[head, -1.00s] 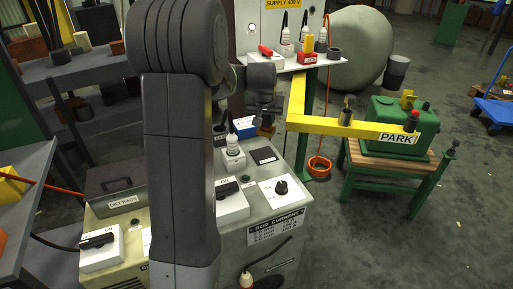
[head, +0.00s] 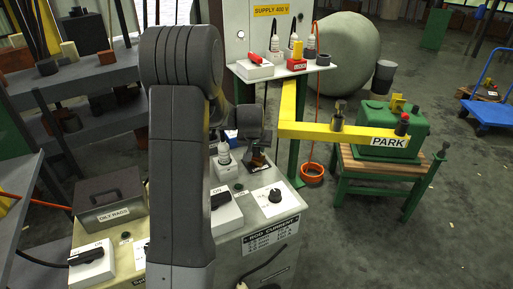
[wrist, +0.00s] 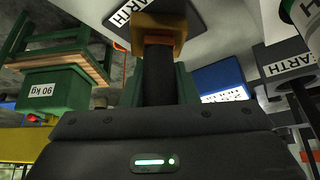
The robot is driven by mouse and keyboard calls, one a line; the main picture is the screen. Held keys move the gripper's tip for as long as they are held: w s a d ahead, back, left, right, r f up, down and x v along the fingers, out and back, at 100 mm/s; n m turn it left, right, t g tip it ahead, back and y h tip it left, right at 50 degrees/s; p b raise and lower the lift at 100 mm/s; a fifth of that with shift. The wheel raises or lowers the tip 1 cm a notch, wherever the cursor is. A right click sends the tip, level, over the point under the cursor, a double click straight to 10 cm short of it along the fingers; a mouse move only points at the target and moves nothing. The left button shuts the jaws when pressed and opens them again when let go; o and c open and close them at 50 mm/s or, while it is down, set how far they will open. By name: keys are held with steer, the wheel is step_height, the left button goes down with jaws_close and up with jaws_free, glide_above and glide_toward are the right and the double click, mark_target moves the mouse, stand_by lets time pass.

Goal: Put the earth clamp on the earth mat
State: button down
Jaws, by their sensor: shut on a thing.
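The earth clamp (wrist: 155,75) is a dark bar with an orange-brown end, held between the fingers of my gripper (wrist: 157,90) in the wrist view. My gripper (head: 257,143) is shut on it, low over the cabinet top in the head view. The earth mat (wrist: 198,22) is a dark square plate marked EARTH. The clamp's brown end overlaps it in the wrist view. I cannot tell whether the clamp touches the mat. In the head view, my gripper and the clamp hide most of the mat.
A white bottle stand (head: 225,165) is just left of my gripper. A white knob panel (head: 273,196) lies in front. A blue box (wrist: 220,82) shows close by in the wrist view. The yellow PARK beam (head: 350,132) and a bottle shelf (head: 280,70) stand behind.

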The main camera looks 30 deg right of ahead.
steer(key=shift+r, duration=0.1)
steer(key=shift+f, duration=0.2)
steer(key=c, duration=1.1)
jaws_free()
steer(key=shift+s+a+r, duration=0.1)
steer(key=shift+r, duration=0.4)
steer(key=v, duration=1.1)
steer(key=shift+s+a+r, duration=0.1)
steer(key=shift+r, duration=0.05)
